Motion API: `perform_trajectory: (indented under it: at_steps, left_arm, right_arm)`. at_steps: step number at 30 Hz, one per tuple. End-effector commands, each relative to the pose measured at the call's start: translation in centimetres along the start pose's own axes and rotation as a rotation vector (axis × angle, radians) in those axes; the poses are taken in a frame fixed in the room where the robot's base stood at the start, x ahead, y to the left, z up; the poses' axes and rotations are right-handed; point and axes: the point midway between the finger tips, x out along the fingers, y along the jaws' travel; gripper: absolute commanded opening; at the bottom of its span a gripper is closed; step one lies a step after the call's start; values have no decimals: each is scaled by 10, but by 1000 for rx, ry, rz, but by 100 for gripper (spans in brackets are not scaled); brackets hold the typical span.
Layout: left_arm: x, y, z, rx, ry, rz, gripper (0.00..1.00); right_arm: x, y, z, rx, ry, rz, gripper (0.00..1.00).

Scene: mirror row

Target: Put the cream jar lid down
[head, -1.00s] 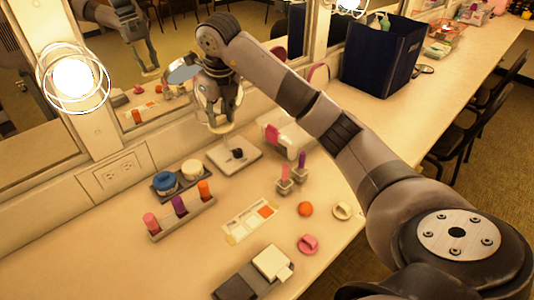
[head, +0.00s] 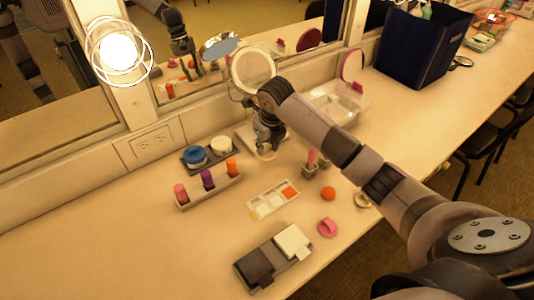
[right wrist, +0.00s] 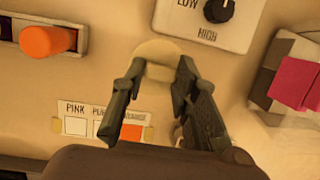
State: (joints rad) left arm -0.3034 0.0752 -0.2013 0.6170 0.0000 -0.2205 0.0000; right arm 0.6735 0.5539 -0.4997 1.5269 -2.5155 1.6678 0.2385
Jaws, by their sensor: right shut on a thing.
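My right gripper (head: 266,148) is shut on the cream jar lid (head: 267,155), low over the counter, in front of the mirror's base. In the right wrist view the two fingertips of my right gripper (right wrist: 160,68) sit at either side of the round cream lid (right wrist: 160,52). The lid lies between the dial base and the colour card. I cannot tell whether it touches the counter. A pale round jar (head: 221,145) stands beside a blue-topped jar (head: 194,156) on a dark tray, left of the gripper. My left gripper is out of view.
The dial base (right wrist: 195,20) is just beyond the lid. The colour card (head: 273,200) lies in front. A lipstick rack (head: 209,191) is to the left, holders with lipsticks (head: 311,160) to the right. A round mirror (head: 253,70) stands behind. The front left counter is clear.

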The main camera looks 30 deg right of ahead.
Motion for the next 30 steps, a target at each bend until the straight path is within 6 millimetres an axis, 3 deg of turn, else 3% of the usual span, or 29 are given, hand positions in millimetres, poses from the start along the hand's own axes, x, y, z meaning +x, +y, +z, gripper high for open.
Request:
perform_trajectory:
  at_steps: [11,22,23,30]
  left_arm:
    - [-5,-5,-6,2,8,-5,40]
    - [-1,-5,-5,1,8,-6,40]
    - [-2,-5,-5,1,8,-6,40]
    - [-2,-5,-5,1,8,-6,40]
  right_arm:
    - [41,4,-11,1,2,1,4]
    - [47,4,-12,0,-1,-1,4]
    - [46,4,-12,0,-1,-1,29]
    - [46,4,-12,0,0,0,45]
